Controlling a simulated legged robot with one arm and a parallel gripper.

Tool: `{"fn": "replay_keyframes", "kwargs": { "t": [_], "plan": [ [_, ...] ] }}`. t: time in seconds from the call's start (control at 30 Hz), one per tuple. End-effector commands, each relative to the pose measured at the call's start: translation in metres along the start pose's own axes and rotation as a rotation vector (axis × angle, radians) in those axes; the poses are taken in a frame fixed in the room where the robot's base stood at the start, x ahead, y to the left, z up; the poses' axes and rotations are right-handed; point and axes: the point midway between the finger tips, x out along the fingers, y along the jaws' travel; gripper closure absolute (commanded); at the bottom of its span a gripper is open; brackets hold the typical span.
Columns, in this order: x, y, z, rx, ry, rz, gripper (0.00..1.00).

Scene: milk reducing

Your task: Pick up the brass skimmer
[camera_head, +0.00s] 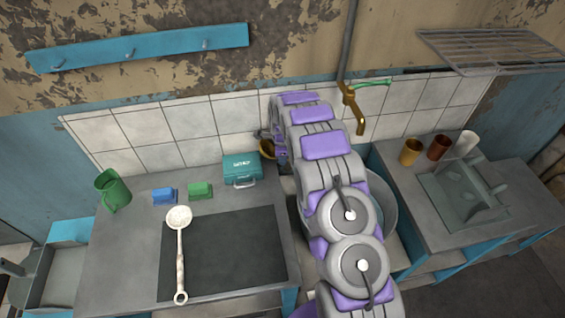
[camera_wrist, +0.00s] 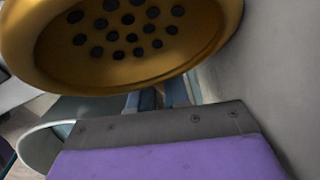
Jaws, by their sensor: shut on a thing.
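The brass skimmer (camera_wrist: 130,45) fills the top of the wrist view, its round perforated bowl close to the camera. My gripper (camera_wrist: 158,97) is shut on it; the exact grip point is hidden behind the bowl. In the head view, a small part of the brass skimmer (camera_head: 267,149) shows beside the end of my arm, in front of the tiled wall. My arm hides most of the gripper there. A separate pale cream skimmer (camera_head: 180,240) lies on the dark panel of the left counter.
A metal basin (camera_head: 383,214) sits between the counters, partly behind my arm. A brass tap (camera_head: 353,108) projects from the wall. Several cups stand by the right sink.

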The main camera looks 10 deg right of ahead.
Motion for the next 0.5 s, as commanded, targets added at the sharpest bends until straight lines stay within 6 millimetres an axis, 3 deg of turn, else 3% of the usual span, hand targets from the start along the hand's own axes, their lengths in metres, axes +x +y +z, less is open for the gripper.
{"fn": "replay_keyframes", "kwargs": {
  "t": [0.5],
  "plan": [
    [-0.094,-0.011,-0.001,0.001,0.001,0.001,1.00]
  ]
}}
